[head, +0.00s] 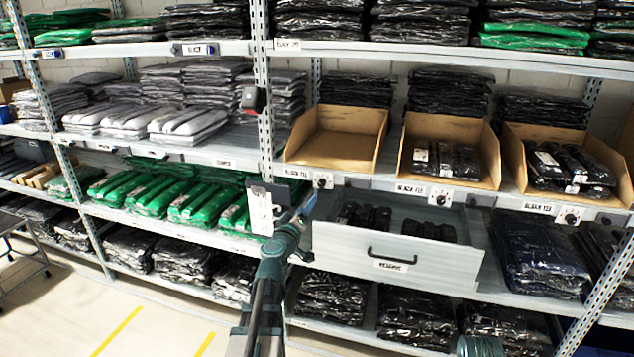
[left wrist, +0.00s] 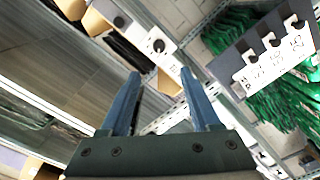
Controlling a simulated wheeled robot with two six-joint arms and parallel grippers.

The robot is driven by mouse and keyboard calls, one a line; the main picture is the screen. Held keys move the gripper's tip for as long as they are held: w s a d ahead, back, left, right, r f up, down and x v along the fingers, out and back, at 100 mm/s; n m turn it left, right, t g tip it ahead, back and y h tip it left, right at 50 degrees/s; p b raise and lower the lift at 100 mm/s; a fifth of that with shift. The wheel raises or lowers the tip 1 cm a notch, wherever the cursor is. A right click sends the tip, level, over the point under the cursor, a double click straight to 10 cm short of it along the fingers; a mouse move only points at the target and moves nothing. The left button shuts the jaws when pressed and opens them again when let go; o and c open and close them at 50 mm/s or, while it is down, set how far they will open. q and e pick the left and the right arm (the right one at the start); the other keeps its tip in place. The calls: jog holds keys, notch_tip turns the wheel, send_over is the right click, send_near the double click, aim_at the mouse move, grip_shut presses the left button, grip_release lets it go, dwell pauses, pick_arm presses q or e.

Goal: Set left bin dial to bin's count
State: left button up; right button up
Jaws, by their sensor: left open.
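The left bin (head: 335,140) is an open cardboard bin on the middle shelf, and its visible floor is bare. Its dial (head: 322,181) is a white plate with a dark round knob on the shelf edge below the bin. The dial also shows in the left wrist view (left wrist: 158,45), beyond the fingertips; its setting is too small to read. My left gripper (head: 307,204) is just below and left of the dial, apart from it. In the left wrist view its two blue fingers (left wrist: 160,73) are spread with nothing between them.
The middle bin (head: 405,165) and right bin (head: 513,165) hold black packs and have their own dials. A grey drawer (head: 345,250) labelled RESERVE stands pulled out beside my gripper. A dark panel with a white plate (head: 261,212) hangs close on the left.

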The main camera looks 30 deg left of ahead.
aim_at(321, 185)
pick_arm(q)
jog(key=x, duration=1.4)
jog(key=shift+d, duration=0.2)
grip_shut()
